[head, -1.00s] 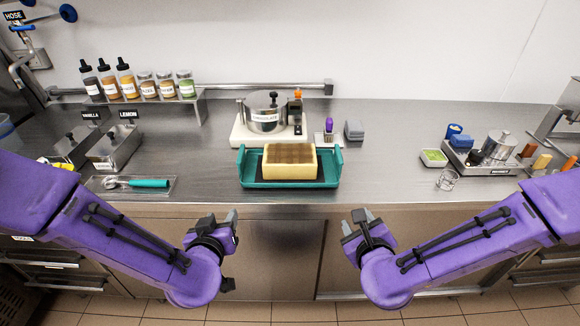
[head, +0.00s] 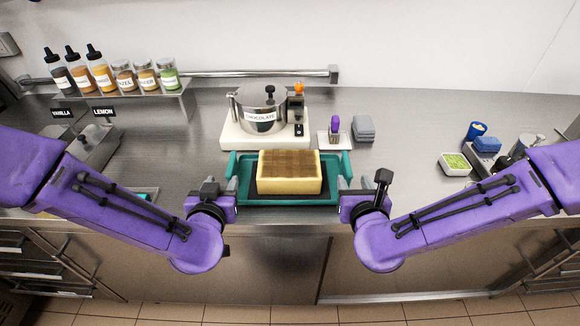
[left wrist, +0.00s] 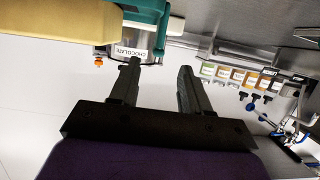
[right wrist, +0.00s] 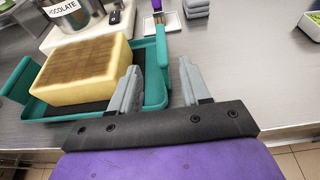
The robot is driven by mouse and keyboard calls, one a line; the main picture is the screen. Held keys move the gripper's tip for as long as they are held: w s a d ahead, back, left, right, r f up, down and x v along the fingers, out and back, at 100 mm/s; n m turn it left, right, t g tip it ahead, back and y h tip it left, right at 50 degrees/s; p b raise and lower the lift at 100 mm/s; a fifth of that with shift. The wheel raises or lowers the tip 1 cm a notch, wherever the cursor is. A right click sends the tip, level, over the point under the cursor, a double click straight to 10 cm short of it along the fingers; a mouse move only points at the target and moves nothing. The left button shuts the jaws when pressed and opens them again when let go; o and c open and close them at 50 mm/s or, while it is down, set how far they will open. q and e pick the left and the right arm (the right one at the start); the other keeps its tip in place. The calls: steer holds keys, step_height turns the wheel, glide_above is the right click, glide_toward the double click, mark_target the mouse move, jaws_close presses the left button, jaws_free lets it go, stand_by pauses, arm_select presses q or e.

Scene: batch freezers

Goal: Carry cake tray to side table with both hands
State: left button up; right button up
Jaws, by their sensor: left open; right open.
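The teal cake tray (head: 240,168) sits on the steel counter near its front edge, with upright handles at its left and right ends. A yellow cake with a brown top (head: 290,178) stands on its dark mat. My left gripper (head: 230,188) is open at the tray's left end. In the left wrist view its fingers (left wrist: 158,85) are apart, with the teal tray and cake beside them. My right gripper (head: 347,186) is open at the right end. In the right wrist view its fingers (right wrist: 160,88) are apart beside the teal right handle (right wrist: 155,62). I cannot tell whether either touches.
A chocolate pot (head: 260,108) on a white base stands right behind the tray. A small white dish with a purple item (head: 334,126) and grey-blue blocks (head: 363,128) are behind right. A green-filled dish (head: 455,163) lies further right. Counter on both sides of the tray is mostly clear.

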mark_target(229, 170)
arm_select(q)
steer(key=x, duration=1)
steer(key=shift+d, duration=0.15)
arm_select(e)
steer(key=x, duration=0.9)
steer(key=shift+w+d, duration=0.15)
steer(key=shift+w, duration=0.25)
arm_select(q)
steer(key=shift+s, duration=0.1)
jaws_close()
arm_select(e)
steer(key=shift+s, duration=0.1)
jaws_close()
arm_select(q)
steer(key=shift+r, duration=0.15)
arm_select(e)
steer(key=shift+r, duration=0.1)
